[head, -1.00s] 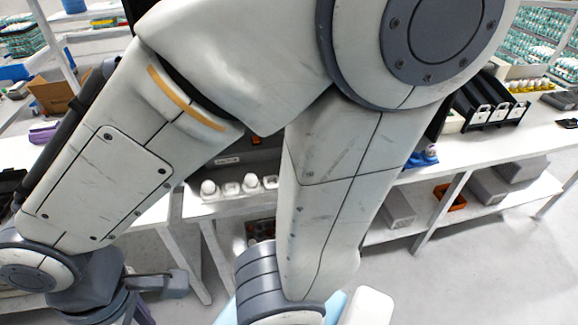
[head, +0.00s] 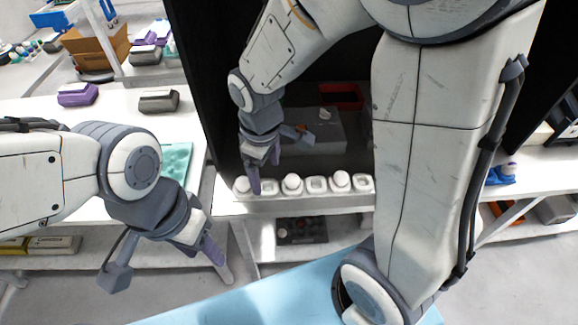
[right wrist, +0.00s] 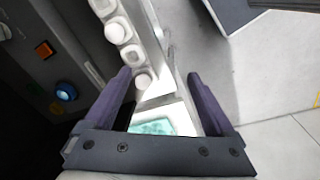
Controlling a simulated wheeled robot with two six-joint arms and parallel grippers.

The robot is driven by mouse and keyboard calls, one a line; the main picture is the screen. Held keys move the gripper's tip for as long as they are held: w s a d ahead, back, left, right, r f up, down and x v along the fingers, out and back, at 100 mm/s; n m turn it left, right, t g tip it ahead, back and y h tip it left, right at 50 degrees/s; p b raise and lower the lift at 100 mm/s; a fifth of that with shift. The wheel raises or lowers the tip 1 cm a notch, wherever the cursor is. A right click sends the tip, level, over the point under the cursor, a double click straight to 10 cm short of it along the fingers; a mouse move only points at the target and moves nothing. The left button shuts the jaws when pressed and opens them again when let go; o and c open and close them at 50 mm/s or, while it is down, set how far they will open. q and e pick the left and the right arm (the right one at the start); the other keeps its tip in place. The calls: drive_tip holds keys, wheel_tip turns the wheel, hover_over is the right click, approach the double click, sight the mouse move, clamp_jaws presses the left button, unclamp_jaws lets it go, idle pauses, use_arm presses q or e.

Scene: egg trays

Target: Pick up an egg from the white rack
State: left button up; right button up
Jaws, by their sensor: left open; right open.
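The white rack (head: 318,189) is a row of small square cups at the front edge of a shelf. Three white eggs sit in it in the head view, at the left end (head: 241,184), the middle (head: 292,181) and the right (head: 342,179), with empty cups between. My right gripper (head: 262,176) is open and empty at the rack's left end, its fingers pointing down by the left egg. In the right wrist view that end egg (right wrist: 142,82) shows near the left finger of my right gripper (right wrist: 160,75). My left gripper (head: 210,248) is open and empty, lower left, away from the rack.
A dark cabinet with a grey box (head: 318,130) stands behind the rack. A teal tray (head: 176,160) lies on the white table to the left, with a grey case (head: 158,101) and a purple case (head: 77,94). A dark tray (head: 302,230) sits on the lower shelf.

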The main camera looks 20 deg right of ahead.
drive_tip(key=w+d+f+n, duration=0.1)
drive_tip(key=w+d+f, duration=0.5)
drive_tip(key=w+d, duration=0.15)
hover_over(292, 177)
drive_tip(key=shift+h, duration=0.3)
drive_tip(key=f, duration=0.4)
drive_tip(key=shift+s+a+f, duration=0.15)
drive_tip(key=shift+a+f, duration=0.15)
drive_tip(key=shift+f, duration=0.1)
drive_tip(key=shift+w+d+f, duration=0.1)
drive_tip(key=shift+d+f, duration=0.1)
drive_tip(key=shift+f, duration=1.35)
drive_tip(key=shift+w+d+f, duration=0.1)
drive_tip(key=shift+d+f, duration=0.05)
drive_tip(key=shift+f, duration=1.35)
drive_tip(key=c, duration=0.8)
